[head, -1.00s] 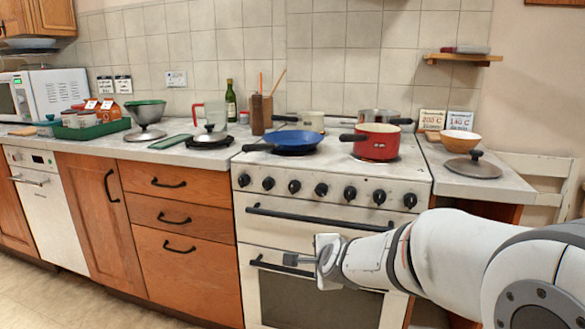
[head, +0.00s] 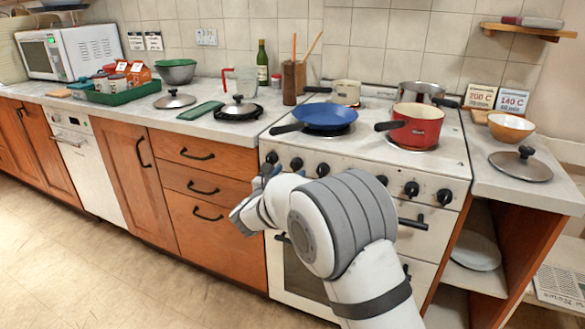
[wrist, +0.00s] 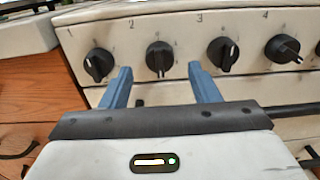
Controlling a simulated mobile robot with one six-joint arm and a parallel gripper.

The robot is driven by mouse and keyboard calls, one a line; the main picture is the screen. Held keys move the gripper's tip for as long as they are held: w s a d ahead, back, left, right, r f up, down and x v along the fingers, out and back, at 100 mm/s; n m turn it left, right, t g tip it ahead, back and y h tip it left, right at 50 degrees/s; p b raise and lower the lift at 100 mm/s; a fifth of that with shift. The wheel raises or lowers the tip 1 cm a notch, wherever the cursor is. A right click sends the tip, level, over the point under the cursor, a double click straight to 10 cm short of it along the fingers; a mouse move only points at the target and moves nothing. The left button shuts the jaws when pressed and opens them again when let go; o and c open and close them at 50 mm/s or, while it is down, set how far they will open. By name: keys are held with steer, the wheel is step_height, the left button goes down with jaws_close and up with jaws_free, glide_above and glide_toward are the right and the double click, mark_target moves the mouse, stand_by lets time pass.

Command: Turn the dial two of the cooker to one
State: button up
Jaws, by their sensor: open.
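The cooker (head: 362,166) has a row of black dials along its front panel. In the wrist view the dial under the printed 2 (wrist: 159,56) is centred between my fingertips. Its grip bar is near vertical with a pale mark towards the bottom. My gripper (wrist: 159,72) is open, with one blue finger to the left and one to the right of dial two; neither clearly touches it. In the head view dial two (head: 296,164) is just above and right of my gripper (head: 268,171), whose fingers are partly hidden by my wrist.
Dial one (wrist: 99,64) and dial three (wrist: 223,53) flank dial two closely. A black oven handle (wrist: 286,108) runs below the panel at the right. A blue pan (head: 325,116) and a red pot (head: 416,126) stand on the hob. Floor at the left is clear.

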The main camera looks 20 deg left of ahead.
mark_target(294, 168)
steer(key=shift+w+d, duration=0.1)
steer(key=shift+w, duration=1.55)
steer(key=shift+c, duration=0.3)
steer(key=c, duration=0.9)
steer(key=shift+d, duration=0.1)
steer(key=shift+c, duration=0.2)
